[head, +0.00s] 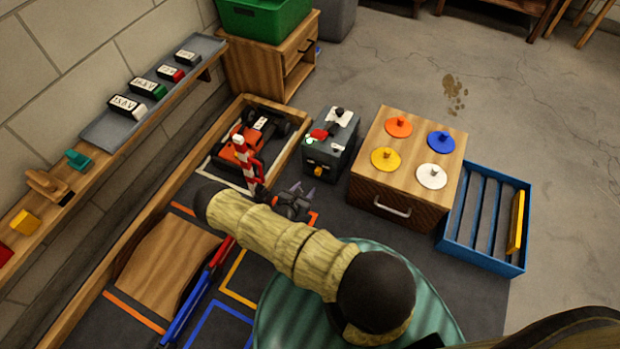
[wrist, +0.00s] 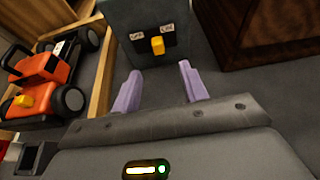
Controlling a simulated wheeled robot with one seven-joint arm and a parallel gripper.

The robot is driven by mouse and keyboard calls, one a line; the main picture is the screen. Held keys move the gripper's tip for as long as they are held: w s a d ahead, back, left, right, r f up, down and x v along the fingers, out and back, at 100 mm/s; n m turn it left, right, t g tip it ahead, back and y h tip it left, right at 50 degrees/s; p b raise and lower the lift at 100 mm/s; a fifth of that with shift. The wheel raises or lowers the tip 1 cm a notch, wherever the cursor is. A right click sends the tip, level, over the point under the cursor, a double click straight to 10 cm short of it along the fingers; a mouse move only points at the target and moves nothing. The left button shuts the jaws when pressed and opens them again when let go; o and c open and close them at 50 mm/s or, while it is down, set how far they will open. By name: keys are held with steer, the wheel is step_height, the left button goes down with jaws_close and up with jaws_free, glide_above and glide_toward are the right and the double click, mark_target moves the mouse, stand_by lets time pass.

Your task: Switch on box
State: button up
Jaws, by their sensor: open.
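The box (head: 331,142) is a dark grey block on the floor mat, between the car tray and the wooden cabinet. Its top carries a red part, a black knob and a small green light. Its front has a yellow switch (head: 318,171) between two small white labels. In the wrist view the box (wrist: 150,22) stands straight ahead, with the yellow switch (wrist: 158,46) near the top centre. My gripper (wrist: 158,82) is open and empty, its two pale purple fingers pointing at the box front, apart from the switch. In the head view my gripper (head: 303,194) is just in front of the box.
An orange racecar (head: 238,153) sits in a wooden-edged tray at left, beside a red-and-white striped post (head: 248,157). The wooden cabinet (head: 389,190) with coloured discs stands close on the right, its handle facing out. A blue slatted rack (head: 480,262) is farther right.

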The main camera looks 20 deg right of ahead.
steer(key=p+v, duration=0.1)
steer(key=v, duration=0.4)
stand_by(0.4)
